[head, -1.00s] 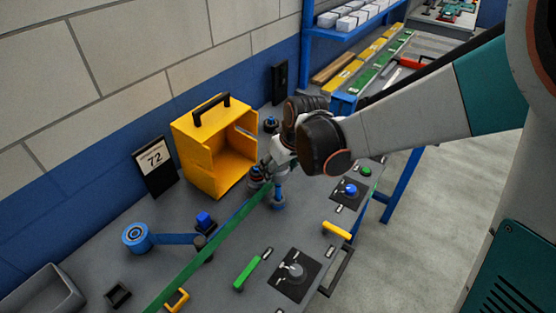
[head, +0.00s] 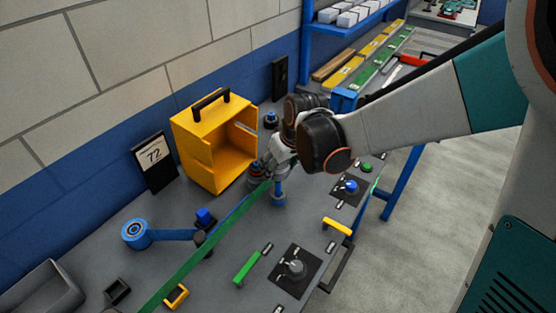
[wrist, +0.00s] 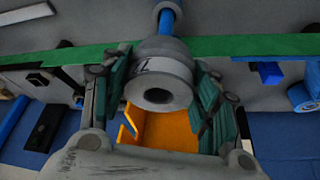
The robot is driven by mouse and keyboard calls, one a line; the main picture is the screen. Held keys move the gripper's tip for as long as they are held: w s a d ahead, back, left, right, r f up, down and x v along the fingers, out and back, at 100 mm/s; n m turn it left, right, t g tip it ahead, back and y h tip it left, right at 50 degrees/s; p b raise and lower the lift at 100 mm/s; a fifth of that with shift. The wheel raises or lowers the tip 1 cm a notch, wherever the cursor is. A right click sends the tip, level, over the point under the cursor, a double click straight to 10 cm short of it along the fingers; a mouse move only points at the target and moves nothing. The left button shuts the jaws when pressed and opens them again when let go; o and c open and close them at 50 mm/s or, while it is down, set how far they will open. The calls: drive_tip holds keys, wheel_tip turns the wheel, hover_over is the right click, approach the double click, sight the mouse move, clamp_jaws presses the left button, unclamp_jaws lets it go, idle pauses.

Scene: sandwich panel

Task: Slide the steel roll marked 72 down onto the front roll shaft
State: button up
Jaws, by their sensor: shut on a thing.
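My gripper (wrist: 163,100) is shut on a grey steel roll (wrist: 158,72), one finger on each side. Part of a dark mark shows on the roll, but I cannot read the number. The roll's bore faces the wrist camera and looks dark. A blue shaft (wrist: 167,12) shows just beyond the roll; I cannot tell whether its tip is inside the bore. In the head view my gripper (head: 276,161) is just above the blue front shaft (head: 279,188), and the roll is hidden there. A card marked 72 (head: 154,155) leans at the wall.
A green strip (head: 204,253) runs across the bench beside the shaft. An open yellow box (head: 191,148) stands behind it, close to my gripper. A blue tape reel (head: 136,233), a green handle (head: 247,266) and several knobs lie around.

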sight(278, 185)
drive_tip(key=shift+f+b, duration=1.55)
drive_tip(key=shift+f, duration=0.45)
drive_tip(key=shift+f+b, duration=1.9)
drive_tip(key=shift+f, duration=0.5)
drive_tip(key=o, duration=1.4)
drive_tip(key=shift+r, duration=0.1)
wheel_tip(278, 185, up, 13)
drive_tip(key=p, duration=1)
drive_tip(key=shift+r, duration=0.1)
